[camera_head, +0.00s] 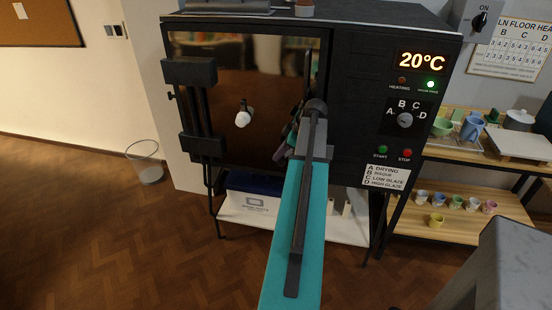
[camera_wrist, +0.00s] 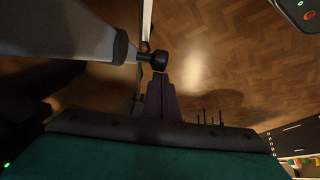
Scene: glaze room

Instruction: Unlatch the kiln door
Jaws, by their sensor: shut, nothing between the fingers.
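The black kiln (camera_head: 350,120) stands ahead in the head view. Its door (camera_head: 222,85) looks closed and has a dark glossy face that reflects the room. A dark vertical bar (camera_head: 307,68) shows at the door's right edge; the latch around it is partly hidden behind my arm. My gripper (camera_head: 293,140) is by that right edge, mostly hidden by my wrist. In the wrist view my gripper (camera_wrist: 160,82) is shut and empty. A black knob (camera_wrist: 153,60) with a thin pale rod shows just beyond the fingertips; I cannot tell whether they touch.
Door brackets (camera_head: 190,70) are on the kiln's left side. The control panel (camera_head: 405,115) is right of the door, reading 20°C. A shelf (camera_head: 470,150) with cups and bowls stands at right. A waste bin (camera_head: 148,168) is at left, with open wooden floor (camera_head: 100,230) in front.

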